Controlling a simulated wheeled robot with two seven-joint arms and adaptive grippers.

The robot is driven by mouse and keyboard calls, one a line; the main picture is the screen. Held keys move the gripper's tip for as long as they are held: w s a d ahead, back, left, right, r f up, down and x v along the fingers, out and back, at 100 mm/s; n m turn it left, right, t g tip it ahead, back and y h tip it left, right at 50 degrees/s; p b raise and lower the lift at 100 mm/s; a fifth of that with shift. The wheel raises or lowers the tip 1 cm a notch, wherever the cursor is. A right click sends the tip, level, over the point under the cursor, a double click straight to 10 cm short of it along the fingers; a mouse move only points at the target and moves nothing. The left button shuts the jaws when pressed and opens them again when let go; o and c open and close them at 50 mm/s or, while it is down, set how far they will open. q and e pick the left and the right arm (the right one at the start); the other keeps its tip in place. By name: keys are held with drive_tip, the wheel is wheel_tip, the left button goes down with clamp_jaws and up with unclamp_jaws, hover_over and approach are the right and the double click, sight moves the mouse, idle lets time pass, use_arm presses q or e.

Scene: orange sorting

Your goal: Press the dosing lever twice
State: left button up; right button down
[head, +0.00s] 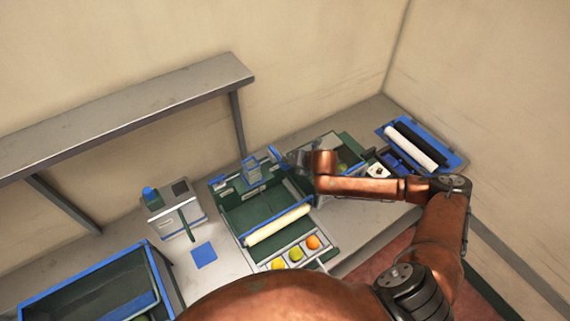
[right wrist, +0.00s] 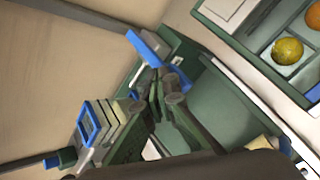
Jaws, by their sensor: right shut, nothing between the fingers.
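A blue-ended lever (head: 273,152) stands at the back right of the green sorting unit (head: 228,212); it looks like the dosing lever. In the right wrist view a blue bar (right wrist: 148,48) shows just beyond my fingers. My right gripper (head: 291,157) is shut and empty, close to the right of the lever in the head view. Its fingers also show in the right wrist view (right wrist: 165,88). I cannot tell whether the fingertips touch the lever. My left gripper is out of view.
A white roller (head: 278,225) crosses the sorting unit's front, before a tray with fruit (head: 296,252). A grey box with a blue knob (head: 151,193), a blue square (head: 204,255) and a blue-rimmed crate (head: 75,268) stand left. A shelf (head: 125,105) overhangs the back.

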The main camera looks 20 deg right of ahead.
drive_tip(key=shift+f+b, duration=0.45)
drive_tip(key=shift+f, duration=0.65)
idle(0.6)
drive_tip(key=shift+r, duration=0.15)
idle(0.5)
drive_tip(key=shift+r+p, duration=1.75)
drive_tip(key=shift+p, duration=0.5)
drive_tip(key=shift+r, duration=0.1)
wheel_tip(320, 180, up, 5)
drive_tip(key=p, duration=0.5)
idle(0.6)
